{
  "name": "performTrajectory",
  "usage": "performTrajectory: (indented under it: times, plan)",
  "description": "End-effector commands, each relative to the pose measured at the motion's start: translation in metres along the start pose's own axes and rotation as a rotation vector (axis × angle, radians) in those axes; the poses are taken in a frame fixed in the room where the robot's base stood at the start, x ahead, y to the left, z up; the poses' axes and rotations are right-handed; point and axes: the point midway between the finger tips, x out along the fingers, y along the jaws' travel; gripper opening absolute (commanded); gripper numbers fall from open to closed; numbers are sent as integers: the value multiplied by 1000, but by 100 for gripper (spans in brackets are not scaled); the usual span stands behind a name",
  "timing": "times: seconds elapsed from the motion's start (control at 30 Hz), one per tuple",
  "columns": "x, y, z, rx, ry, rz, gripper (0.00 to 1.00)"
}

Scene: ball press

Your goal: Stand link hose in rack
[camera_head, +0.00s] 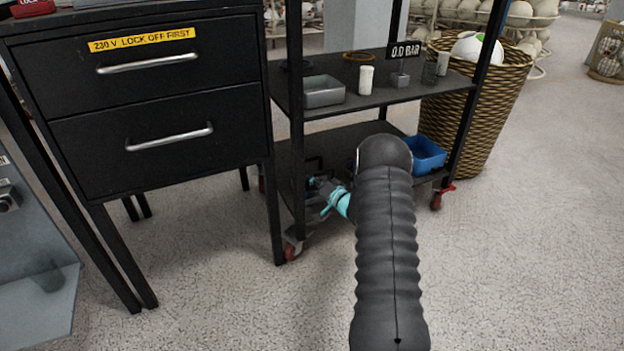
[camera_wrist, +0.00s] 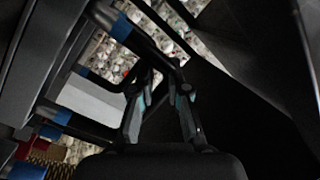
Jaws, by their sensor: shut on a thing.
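My gripper (camera_head: 330,196) reaches in low at the lower shelf of the black trolley, its teal-tipped fingers partly hidden behind my arm. In the wrist view my gripper (camera_wrist: 166,82) has its two fingers closed in on a dark tube, which looks like the link hose (camera_wrist: 143,40), with a blue band near the upper end. Shadow hides much of the hose, so its tilt is hard to judge. Several dark bars or tubes with blue bands lie left of the fingers. I cannot tell which of the dark frames is the rack.
The trolley's upper shelf (camera_head: 345,103) carries a grey tray (camera_head: 323,91), a white cylinder (camera_head: 366,80) and small items. A blue bin (camera_head: 427,154) sits on the lower shelf. A black drawer cabinet (camera_head: 165,110) stands left and a wicker basket (camera_head: 490,110) right.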

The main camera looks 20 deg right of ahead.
Motion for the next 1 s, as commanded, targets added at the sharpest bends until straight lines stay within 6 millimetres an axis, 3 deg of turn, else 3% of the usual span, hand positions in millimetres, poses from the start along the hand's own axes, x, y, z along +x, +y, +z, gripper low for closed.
performTrajectory:
  times: [0.27, 0.3, 0.4, 0.43, 0.77, 1.0]
  plan:
    - [0, 0, 0, -1, 0, -1, 0]
    - [0, 0, 0, 0, 0, -1, 18]
    - [0, 0, 0, 0, 0, -1, 42]
    - [0, 0, 0, 0, 0, 0, 44]
    - [-2, 1, 0, 0, 0, 1, 44]
    - [-34, 1, 0, 2, 2, 4, 44]
